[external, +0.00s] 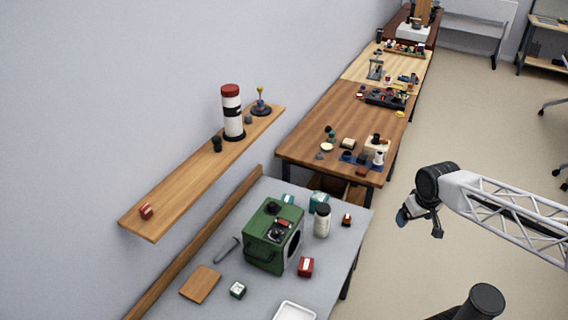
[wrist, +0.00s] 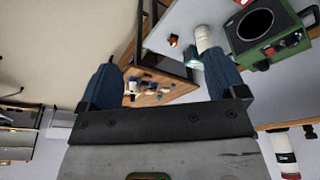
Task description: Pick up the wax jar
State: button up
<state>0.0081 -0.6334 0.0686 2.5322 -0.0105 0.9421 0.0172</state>
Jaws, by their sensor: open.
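No item is clearly marked as the wax jar. The likeliest is a white jar with a dark lid (external: 322,222), upright on the grey table just right of the green speaker (external: 264,238). The jar (wrist: 203,38) and the speaker (wrist: 262,28) also show in the wrist view, towards the upper right. My gripper (external: 420,222) is open and empty, high above the floor to the right of the grey table and well apart from the jar. In the wrist view its two blue fingers (wrist: 162,68) are spread wide with nothing between them.
A teal box (external: 318,200) stands close behind the jar. A small red-and-dark item (external: 347,219) lies to its right, and a red box (external: 306,266) in front. A wall shelf (external: 190,182) holds a striped cylinder (external: 232,112). A wooden table (external: 345,115) with small items stands beyond.

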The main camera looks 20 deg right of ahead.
jog(key=shift+o, duration=0.3)
jog(key=w+f+n+t, duration=0.25)
jog(key=w+f, duration=0.25)
jog(key=w, duration=0.6)
jog(key=w+f+n+t, duration=0.1)
jog(key=w+f+t, duration=0.3)
jog(key=w, duration=0.6)
jog(key=n+t+y, duration=0.2)
jog(key=n+y, duration=0.2)
jog(key=y, duration=0.5)
send_near(322, 221)
jog(key=w+r, duration=0.3)
jog(key=w, duration=0.2)
jog(key=shift+s+a+f, duration=0.1)
jog(key=shift+s, duration=0.1)
jog(key=shift+x, duration=1.25)
jog(key=shift+w+f, duration=0.15)
